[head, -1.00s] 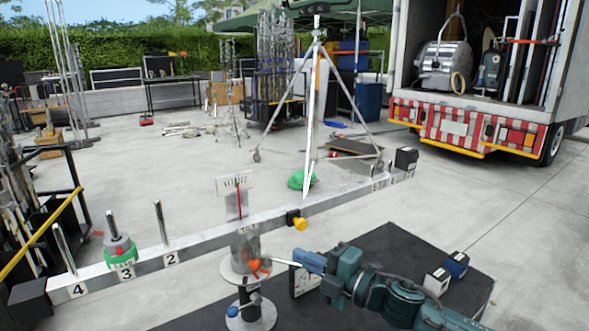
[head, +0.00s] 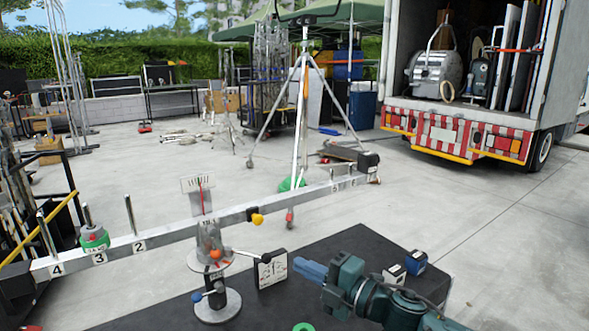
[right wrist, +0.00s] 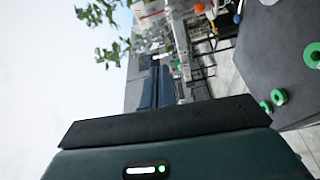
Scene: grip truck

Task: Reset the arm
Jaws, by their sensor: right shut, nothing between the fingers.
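My right gripper (head: 311,272) comes in from the lower right in the head view, with its blue fingers together and empty. It is over the dark table, to the right of the small dial box (head: 271,269) and apart from it. In the right wrist view the blue fingers (right wrist: 155,85) point away beyond the dark gripper body. My left gripper is not in view. The balance beam (head: 175,236) with numbered pegs stands on a round-based post. A green and grey weight (head: 94,238) sits on the peg marked 3.
The dark table (head: 370,245) carries two small cubes (head: 415,262) near my arm and a green ring (head: 303,327) at the front edge. The right wrist view shows green rings (right wrist: 279,97) on a dark surface. A truck (head: 470,130) and a tripod (head: 303,100) stand behind.

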